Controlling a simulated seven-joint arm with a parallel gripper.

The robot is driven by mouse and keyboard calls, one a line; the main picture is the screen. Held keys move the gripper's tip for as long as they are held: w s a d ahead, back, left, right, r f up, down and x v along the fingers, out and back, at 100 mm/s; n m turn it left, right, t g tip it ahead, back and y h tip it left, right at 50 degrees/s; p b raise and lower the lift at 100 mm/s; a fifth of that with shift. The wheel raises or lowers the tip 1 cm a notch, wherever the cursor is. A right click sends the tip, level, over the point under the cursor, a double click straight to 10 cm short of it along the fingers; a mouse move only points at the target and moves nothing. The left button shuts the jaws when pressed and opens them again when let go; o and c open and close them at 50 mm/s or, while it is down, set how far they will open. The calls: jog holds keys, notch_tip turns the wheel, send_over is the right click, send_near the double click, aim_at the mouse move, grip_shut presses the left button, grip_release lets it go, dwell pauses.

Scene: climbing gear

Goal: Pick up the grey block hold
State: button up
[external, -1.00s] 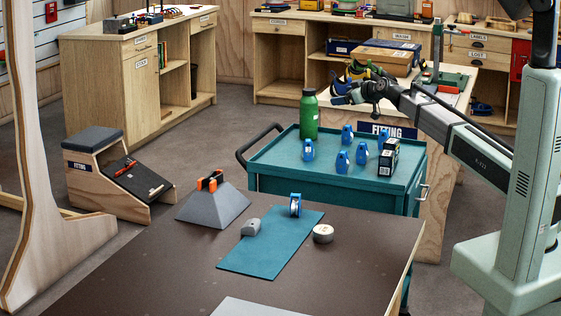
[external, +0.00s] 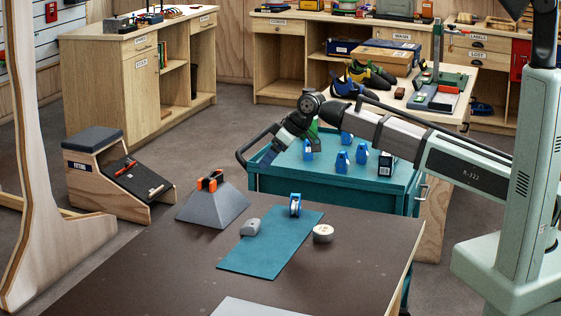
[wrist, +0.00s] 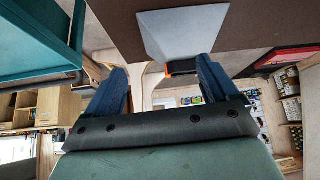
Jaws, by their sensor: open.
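My gripper (external: 268,158) is in the air above the near left part of the teal cart, beyond the table's far edge and well apart from the hold. In the wrist view its two blue fingers (wrist: 162,75) are spread, with nothing between them in its grasp.
A grey pyramid (external: 212,208) with an orange-and-black item on top stands on the table's far left; it also shows in the wrist view (wrist: 182,32). A round pale roll (external: 323,233) sits right of the mat. The teal cart (external: 330,190) holds several blue items.

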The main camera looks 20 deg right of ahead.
jog(key=g+h, duration=0.2)
send_near(252, 222)
jog(key=v, duration=0.5)
jog(key=shift+x, duration=7.15)
jog(key=shift+w, duration=0.1)
jog(key=c, duration=1.2)
jog(key=shift+o, duration=0.2)
jog(key=shift+r, duration=0.15)
